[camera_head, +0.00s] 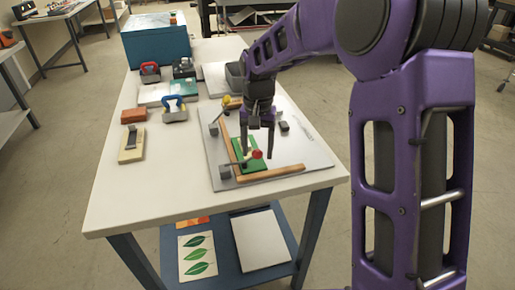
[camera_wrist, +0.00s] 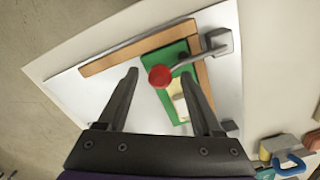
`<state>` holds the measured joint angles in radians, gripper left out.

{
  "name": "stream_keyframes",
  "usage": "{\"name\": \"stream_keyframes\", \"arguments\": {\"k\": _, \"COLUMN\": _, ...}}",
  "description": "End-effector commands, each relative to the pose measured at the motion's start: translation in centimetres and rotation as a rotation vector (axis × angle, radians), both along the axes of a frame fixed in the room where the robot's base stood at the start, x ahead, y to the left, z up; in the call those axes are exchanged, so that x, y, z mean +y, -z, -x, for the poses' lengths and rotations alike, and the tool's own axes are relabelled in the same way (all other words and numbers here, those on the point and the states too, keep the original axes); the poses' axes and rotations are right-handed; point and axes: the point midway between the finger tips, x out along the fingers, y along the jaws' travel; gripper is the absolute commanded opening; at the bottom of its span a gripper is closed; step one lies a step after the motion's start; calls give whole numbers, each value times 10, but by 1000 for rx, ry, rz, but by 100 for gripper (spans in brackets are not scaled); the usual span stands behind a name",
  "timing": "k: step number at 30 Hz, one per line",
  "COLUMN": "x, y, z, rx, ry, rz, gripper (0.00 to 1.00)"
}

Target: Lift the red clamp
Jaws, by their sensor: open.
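The red clamp has a round red knob (camera_head: 257,154) on a bent grey arm running to a grey block (camera_head: 225,172). It sits at the near left corner of a wooden frame on a pale board (camera_head: 300,150). In the wrist view the red knob (camera_wrist: 160,77) is central, over a green plate (camera_wrist: 174,55). My gripper (camera_head: 258,148) is open and points down above the plate. In the wrist view its fingertips (camera_wrist: 160,73) stand either side of the knob, with visible gaps. I cannot tell the exact height between fingertips and knob.
Wooden bars (camera_head: 271,174) edge the green plate. A blue-handled tool (camera_head: 174,105), a red-brown block (camera_head: 133,116) and a cream block (camera_head: 131,146) lie on the left. The white table's near left is clear.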

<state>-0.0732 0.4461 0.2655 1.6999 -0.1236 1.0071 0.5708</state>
Motion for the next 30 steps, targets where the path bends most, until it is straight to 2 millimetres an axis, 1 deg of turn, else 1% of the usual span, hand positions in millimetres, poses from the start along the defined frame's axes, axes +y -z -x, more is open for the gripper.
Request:
{"name": "stream_keyframes", "arguments": {"k": 2, "x": 0, "y": 0, "z": 0, "rx": 0, "ry": 0, "rz": 0, "gripper": 67}}
{"name": "stream_keyframes", "arguments": {"k": 5, "x": 0, "y": 0, "z": 0, "rx": 0, "ry": 0, "rz": 0, "gripper": 51}}
{"name": "stream_keyframes", "arguments": {"k": 6, "x": 0, "y": 0, "z": 0, "rx": 0, "ry": 0, "rz": 0, "gripper": 44}}
{"name": "stream_keyframes", "arguments": {"k": 8, "x": 0, "y": 0, "z": 0, "rx": 1, "ry": 0, "rz": 0, "gripper": 33}}
{"name": "stream_keyframes", "arguments": {"k": 9, "x": 0, "y": 0, "z": 0, "rx": 1, "ry": 0, "rz": 1, "gripper": 26}}
{"name": "stream_keyframes", "arguments": {"k": 13, "x": -1, "y": 0, "z": 0, "rx": 2, "ry": 1, "rz": 2, "gripper": 2}}
{"name": "stream_keyframes", "arguments": {"k": 14, "x": -1, "y": 0, "z": 0, "rx": 3, "ry": 1, "rz": 3, "gripper": 0}}
{"name": "stream_keyframes", "arguments": {"k": 30, "x": -4, "y": 1, "z": 1, "rx": 7, "ry": 2, "rz": 8, "gripper": 0}}
